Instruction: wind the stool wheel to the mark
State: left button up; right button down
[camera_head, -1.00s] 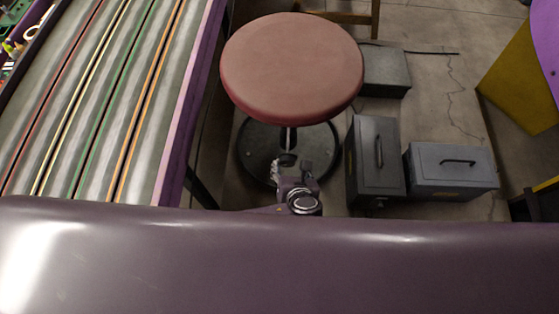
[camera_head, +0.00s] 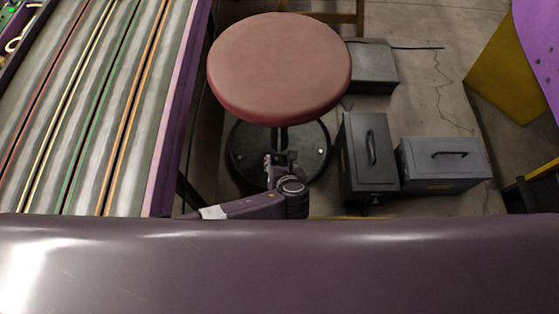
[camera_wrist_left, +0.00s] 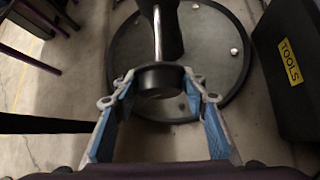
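The stool has a round red seat (camera_head: 280,68) and a dark round base (camera_head: 312,150) on the floor. In the left wrist view, a black round wheel (camera_wrist_left: 160,80) sits at the near end of a silver rod (camera_wrist_left: 157,35) in front of the stool's column. My left gripper (camera_head: 280,160) is below the seat's near edge. In the left wrist view its blue-padded fingers (camera_wrist_left: 160,84) stand on both sides of the wheel, with the tips against its rim. I cannot make out a mark. My right gripper is not in view.
A striped slot track (camera_head: 85,100) with a purple edge stands to the left. Dark metal toolboxes (camera_head: 368,155) (camera_head: 442,165) and a grey box (camera_head: 372,68) stand right of the stool. A yellow and purple object (camera_head: 505,70) is at far right.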

pick_arm(q)
jog(key=c, duration=0.7)
jog(key=shift+a+r+n+h+p, duration=0.15)
jog(key=shift+n+h+p, duration=0.15)
jog(key=shift+h+p, duration=0.35)
jog(key=shift+n+h+p, duration=0.3)
jog(key=shift+h+p, duration=0.05)
jog(key=shift+p, duration=0.25)
jog(key=shift+a+f+n+h, duration=0.15)
jog(key=shift+n+h, duration=0.25)
jog(key=shift+h, duration=0.4)
jog(key=shift+n+h, duration=0.5)
jog(key=shift+h, duration=0.4)
jog(key=o, duration=1.2)
